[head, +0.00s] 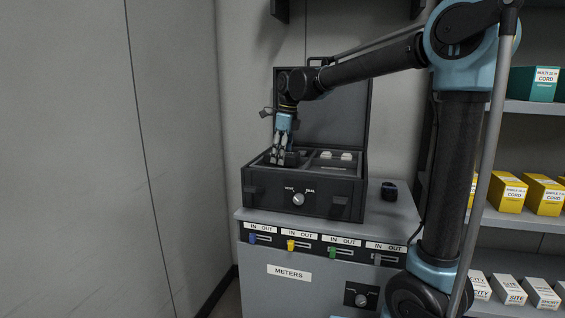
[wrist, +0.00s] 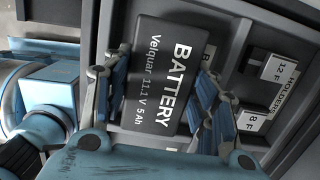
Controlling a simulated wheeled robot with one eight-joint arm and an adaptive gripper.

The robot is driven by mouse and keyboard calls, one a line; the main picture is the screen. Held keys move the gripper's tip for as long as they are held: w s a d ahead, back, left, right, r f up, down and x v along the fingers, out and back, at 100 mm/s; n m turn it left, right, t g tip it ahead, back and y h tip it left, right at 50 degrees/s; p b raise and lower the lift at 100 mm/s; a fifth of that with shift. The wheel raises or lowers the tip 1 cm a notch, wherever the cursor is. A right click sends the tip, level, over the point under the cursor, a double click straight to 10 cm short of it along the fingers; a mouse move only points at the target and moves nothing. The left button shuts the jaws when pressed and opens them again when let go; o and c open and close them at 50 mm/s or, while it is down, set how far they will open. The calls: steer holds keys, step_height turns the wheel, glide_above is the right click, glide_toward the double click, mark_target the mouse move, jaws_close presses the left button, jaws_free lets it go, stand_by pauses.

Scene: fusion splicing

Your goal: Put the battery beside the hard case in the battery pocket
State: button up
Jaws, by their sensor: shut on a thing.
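The battery (wrist: 168,75) is a dark grey block with white lettering reading BATTERY, Velquar 11.1 V 5 Ah. My gripper (wrist: 157,92) is shut on it, with one finger along each side. In the head view, my gripper (head: 278,158) points down into the left part of the open black hard case (head: 272,193). The battery is dark and partly hidden by the fingers there. It is at the case's left compartment; I cannot tell whether it touches the floor. The battery pocket is mostly hidden under the battery and fingers.
White holders marked 12 F (wrist: 278,69) and 8 F (wrist: 250,121) sit in compartments beside the battery. The case stands on a grey METERS cabinet (head: 375,221). A small dark object (head: 389,190) stands right of the case. The raised lid (head: 345,105) is behind my gripper.

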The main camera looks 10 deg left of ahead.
steer(key=shift+f, duration=1.05)
steer(key=o, duration=1.1)
steer(key=shift+f, duration=0.1)
steer(key=r, duration=0.4)
steer(key=d+r, duration=0.1)
steer(key=r, duration=0.7)
steer(key=shift+d+r, duration=0.1)
steer(key=shift+d, duration=0.3)
steer(key=shift+s, duration=0.1)
